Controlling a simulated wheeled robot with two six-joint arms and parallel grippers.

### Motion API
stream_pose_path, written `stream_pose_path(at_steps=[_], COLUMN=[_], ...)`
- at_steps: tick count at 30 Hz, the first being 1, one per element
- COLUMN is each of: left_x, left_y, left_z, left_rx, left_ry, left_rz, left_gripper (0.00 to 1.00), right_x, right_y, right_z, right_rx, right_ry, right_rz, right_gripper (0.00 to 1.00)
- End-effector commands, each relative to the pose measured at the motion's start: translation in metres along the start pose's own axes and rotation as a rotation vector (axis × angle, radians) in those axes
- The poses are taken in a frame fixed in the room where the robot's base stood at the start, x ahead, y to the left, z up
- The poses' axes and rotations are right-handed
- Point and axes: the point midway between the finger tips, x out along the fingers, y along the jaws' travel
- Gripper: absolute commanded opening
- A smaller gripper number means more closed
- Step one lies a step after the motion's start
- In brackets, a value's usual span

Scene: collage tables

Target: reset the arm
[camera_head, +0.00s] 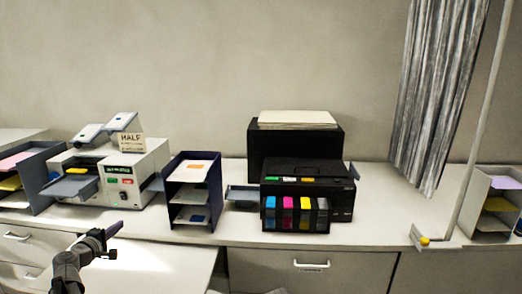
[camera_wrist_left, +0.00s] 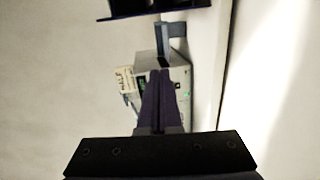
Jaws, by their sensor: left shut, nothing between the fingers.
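My left gripper (camera_head: 114,229) is at the lower left of the head view, above the front of the counter and a lower white surface. In the left wrist view its two dark fingers (camera_wrist_left: 163,75) lie together, with nothing between them. They point toward the white machine (camera_wrist_left: 172,68), which stands well apart from them. My right gripper is in neither view.
On the counter (camera_head: 380,235) stand a white machine (camera_head: 149,177) with a "HALF" sign, a dark paper rack (camera_head: 178,165), a black printer (camera_head: 342,200) with colour cartridges, and a right-hand rack (camera_head: 480,195). A grey curtain (camera_head: 437,90) and pole (camera_head: 478,130) rise at right.

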Motion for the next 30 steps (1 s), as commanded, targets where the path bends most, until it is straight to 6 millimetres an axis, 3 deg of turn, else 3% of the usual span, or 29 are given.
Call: stream_pose_path(at_steps=[10, 17, 20, 23, 26, 30], left_x=[0.014, 0.022, 0.022, 0.014, -0.004, -0.047], left_y=[-0.022, -0.052, -0.074, -0.107, -0.144, -0.2], left_z=[0.061, 0.138, 0.187, 0.249, 0.312, 0.387], left_rx=[0.091, 0.212, 0.294, 0.409, 0.545, 0.762], left_ry=[-0.112, -0.258, -0.354, -0.482, -0.625, -0.828], left_rz=[-0.071, -0.164, -0.224, -0.308, -0.406, -0.559], left_gripper=[0.0, 0.0, 0.0, 0.0, 0.0, 0.0], right_x=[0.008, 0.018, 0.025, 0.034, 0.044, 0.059], right_y=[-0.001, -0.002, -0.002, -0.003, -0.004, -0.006], right_z=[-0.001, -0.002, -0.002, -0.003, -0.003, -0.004], right_rx=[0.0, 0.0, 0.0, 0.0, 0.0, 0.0], right_ry=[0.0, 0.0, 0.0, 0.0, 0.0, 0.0], right_rz=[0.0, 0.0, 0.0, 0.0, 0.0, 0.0], right_gripper=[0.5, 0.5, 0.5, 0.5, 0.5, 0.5])
